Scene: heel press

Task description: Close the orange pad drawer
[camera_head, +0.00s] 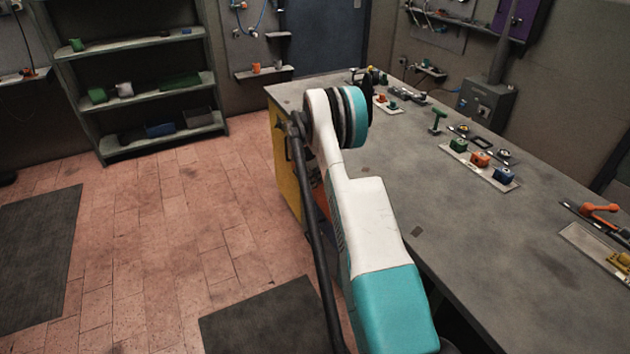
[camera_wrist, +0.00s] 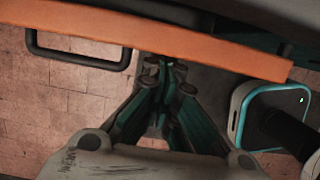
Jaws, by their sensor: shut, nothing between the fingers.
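The orange drawer front (camera_wrist: 220,57) runs across the top of the wrist view, slightly tilted. Its dark bar handle (camera_wrist: 80,60) sticks out at the left. My gripper (camera_wrist: 164,66) is shut and empty, its fingertips at the near edge of the orange front, to the right of the handle. I cannot tell whether they touch it. In the head view only a sliver of the orange drawer (camera_head: 321,198) shows beside my arm, below the bench top. My arm hides the rest, and my gripper is out of sight there. How far the drawer stands out is unclear.
The grey workbench (camera_head: 450,225) extends to the right, with a yellow side panel (camera_head: 283,160) at its far end. Several small items stand on its top. A shelf rack (camera_head: 160,85) stands at the back left. The tiled floor (camera_head: 180,225) left of the bench is clear apart from flat dark mats.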

